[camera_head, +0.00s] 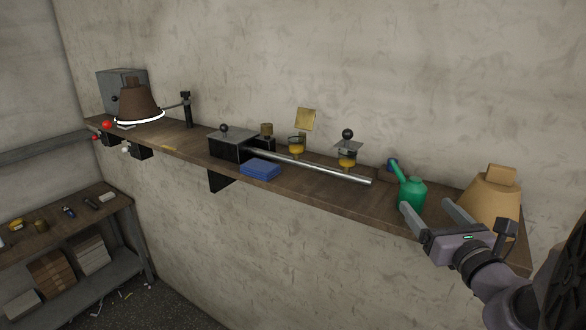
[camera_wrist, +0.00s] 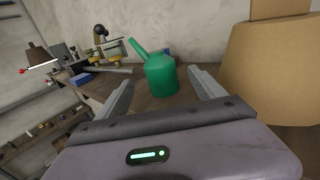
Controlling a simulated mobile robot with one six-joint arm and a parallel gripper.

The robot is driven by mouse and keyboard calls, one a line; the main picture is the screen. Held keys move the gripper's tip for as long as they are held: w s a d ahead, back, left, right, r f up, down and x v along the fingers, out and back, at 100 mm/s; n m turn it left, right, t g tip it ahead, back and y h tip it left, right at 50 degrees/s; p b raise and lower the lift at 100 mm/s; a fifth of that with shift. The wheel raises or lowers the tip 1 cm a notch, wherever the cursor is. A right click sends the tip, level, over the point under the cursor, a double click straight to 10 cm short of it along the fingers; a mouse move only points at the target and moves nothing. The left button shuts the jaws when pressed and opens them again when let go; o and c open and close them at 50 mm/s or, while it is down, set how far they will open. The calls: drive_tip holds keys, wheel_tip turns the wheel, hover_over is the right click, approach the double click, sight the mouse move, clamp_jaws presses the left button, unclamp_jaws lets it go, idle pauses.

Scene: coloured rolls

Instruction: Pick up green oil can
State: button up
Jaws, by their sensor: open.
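The green oil can (camera_head: 411,192) stands upright on the wooden shelf near its right end. Its spout slants up to the left. In the wrist view the can (camera_wrist: 161,76) is ahead of my gripper, roughly centred between the two fingers. My gripper (camera_head: 425,210) is open and empty at the shelf's front edge, with its fingers pointing toward the can. In the wrist view the fingers (camera_wrist: 162,92) are spread wide, one on each side of the can's lower part. I cannot tell whether either finger touches it.
A tan tapered object (camera_head: 490,199) stands close to the right of the can. A metal rod (camera_head: 315,168), a blue block (camera_head: 260,169) and brass-coloured cups lie farther left on the shelf (camera_head: 380,203). The wall is close behind.

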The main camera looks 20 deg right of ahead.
sight(419, 197)
drive_tip(key=w, duration=0.2)
drive_tip(key=w+d+p, duration=0.1)
drive_tip(key=w, duration=0.2)
drive_tip(key=w+p, duration=0.1)
drive_tip(key=w, duration=0.2)
drive_tip(key=shift+d, duration=0.35)
drive_tip(key=shift+a, duration=0.1)
drive_tip(key=shift+s+a+r, duration=0.1)
drive_tip(key=shift+s, duration=0.1)
drive_tip(key=shift+c, duration=1.3)
drive_tip(key=c, duration=1.4)
